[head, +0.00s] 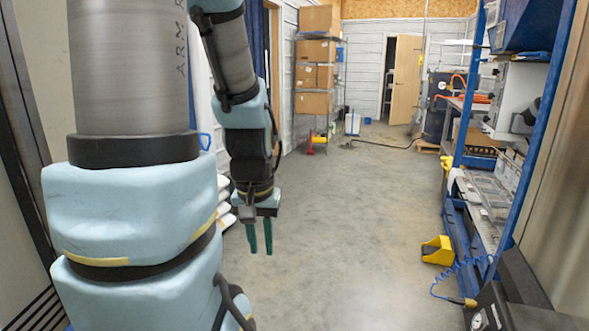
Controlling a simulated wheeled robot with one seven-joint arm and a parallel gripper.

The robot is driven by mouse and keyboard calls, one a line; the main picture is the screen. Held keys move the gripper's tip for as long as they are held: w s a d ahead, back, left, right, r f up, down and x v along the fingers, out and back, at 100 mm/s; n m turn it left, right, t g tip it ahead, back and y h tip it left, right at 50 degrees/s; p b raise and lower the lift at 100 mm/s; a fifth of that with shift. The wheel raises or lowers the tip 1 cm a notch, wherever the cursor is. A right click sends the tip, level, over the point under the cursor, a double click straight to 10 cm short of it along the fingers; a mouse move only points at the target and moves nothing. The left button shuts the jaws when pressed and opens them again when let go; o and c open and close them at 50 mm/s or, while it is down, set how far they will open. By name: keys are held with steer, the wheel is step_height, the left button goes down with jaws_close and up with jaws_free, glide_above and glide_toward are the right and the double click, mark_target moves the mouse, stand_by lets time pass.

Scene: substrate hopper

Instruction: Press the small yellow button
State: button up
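I cannot make out a small yellow button for certain in the head view. A yellow, wedge-like object with a dark opening (437,250) sits on the floor at the right, by the foot of the blue rack; I cannot tell whether it bears a button. My gripper (260,240) hangs pointing down left of the middle, with two green fingers apart and nothing between them. It is well to the left of the yellow object and touches nothing that I can see.
A blue rack (532,125) with shelves runs along the right. A coiled blue hose (470,268) hangs near a dark machine (515,300) at the lower right. Boxes on a shelf (315,77) stand at the back left. The middle concrete floor (350,220) is clear.

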jaws_close()
stand_by(0.8)
